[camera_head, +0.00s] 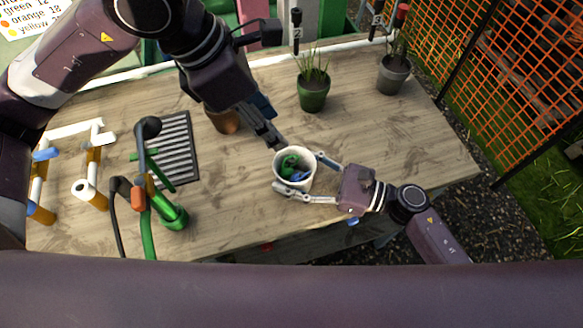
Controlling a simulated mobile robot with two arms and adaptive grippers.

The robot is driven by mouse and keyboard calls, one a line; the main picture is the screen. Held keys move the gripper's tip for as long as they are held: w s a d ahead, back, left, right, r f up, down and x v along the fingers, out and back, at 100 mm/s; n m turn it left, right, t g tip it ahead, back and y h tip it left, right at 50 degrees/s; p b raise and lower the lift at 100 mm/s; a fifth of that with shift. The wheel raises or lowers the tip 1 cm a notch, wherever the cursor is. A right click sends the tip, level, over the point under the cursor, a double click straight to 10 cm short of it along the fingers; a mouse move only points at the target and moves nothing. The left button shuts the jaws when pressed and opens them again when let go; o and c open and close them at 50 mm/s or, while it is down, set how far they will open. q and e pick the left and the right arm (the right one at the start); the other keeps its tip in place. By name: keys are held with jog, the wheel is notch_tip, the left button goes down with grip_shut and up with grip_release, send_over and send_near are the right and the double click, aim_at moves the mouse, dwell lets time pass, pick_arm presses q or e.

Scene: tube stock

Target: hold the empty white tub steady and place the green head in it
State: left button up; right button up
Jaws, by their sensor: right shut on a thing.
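The white tub (304,158) stands on the wooden table right of its middle. A green piece (288,166), which looks like the green head, lies inside it with something blue (302,175). My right gripper (299,172) reaches in from the right with one finger on each side of the tub and is shut on it. My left gripper (276,138) is above and left of the tub, its fingertips pointing down toward the rim and apart from the green piece. Its fingers overlap in this view, so its opening is unclear.
A brown pot (226,122) stands partly behind my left gripper. Potted plants (313,95) (393,75) stand at the back. The table's right side (420,140) is clear.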

pick_arm(q)
jog(key=shift+a+r, duration=0.15)
jog(key=shift+r, duration=0.25)
pick_arm(e)
jog(key=o, duration=1.2)
jog(key=v, duration=1.2)
jog(key=shift+r, duration=0.15)
